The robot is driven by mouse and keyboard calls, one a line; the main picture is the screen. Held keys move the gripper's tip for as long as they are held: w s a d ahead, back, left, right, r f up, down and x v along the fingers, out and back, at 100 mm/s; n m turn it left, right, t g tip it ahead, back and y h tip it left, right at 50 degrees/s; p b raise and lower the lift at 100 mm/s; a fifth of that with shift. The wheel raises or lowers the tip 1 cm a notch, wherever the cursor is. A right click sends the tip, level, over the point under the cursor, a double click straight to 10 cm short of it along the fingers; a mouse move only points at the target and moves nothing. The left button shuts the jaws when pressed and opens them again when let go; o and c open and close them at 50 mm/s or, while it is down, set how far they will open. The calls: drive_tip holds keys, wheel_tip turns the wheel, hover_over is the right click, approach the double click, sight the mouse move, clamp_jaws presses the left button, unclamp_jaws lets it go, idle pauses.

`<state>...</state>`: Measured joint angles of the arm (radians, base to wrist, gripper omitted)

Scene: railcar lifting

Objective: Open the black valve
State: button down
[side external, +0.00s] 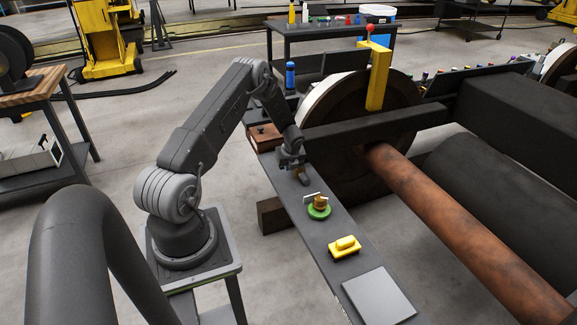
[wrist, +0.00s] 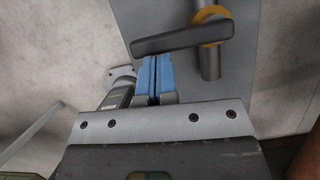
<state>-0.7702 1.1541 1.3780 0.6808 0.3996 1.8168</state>
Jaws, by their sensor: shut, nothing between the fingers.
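The black valve shows in the wrist view as a black lever handle (wrist: 185,38) lying across a yellow-orange collar (wrist: 212,18), with a dark grey pipe-like body (wrist: 210,62) below it. My gripper (wrist: 154,60) has blue fingers pressed together with nothing between them. Their tips are right beside the left part of the handle; I cannot tell whether they touch it. In the side external view my gripper (side external: 299,172) points down at the narrow grey bench (side external: 312,238). The valve is mostly hidden by the gripper there.
On the bench, a green-based valve (side external: 319,210) with a white handle and a yellow block-like part (side external: 344,247) stand nearer the camera. A brown box (side external: 264,137) is behind the gripper. A large wheel (side external: 365,140) and dark beam (side external: 375,127) stand close on the right.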

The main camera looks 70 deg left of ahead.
drive_tip(key=shift+s+a+m, duration=0.1)
drive_tip(key=shift+a+m, duration=0.1)
drive_tip(key=shift+m, duration=0.1)
drive_tip(key=shift+s+a+m+t, duration=0.15)
drive_tip(key=shift+a+m+t, duration=0.3)
drive_tip(key=shift+m, duration=0.25)
drive_tip(key=shift+a, duration=1.75)
drive_tip(key=shift+w+a, duration=0.55)
drive_tip(key=shift+a, duration=0.35)
drive_tip(key=shift+w+a, duration=0.7)
drive_tip(key=shift+w, duration=0.15)
drive_tip(key=shift+w+a+m+t, duration=0.25)
drive_tip(key=shift+w+m, duration=0.2)
drive_tip(key=shift+m, duration=0.25)
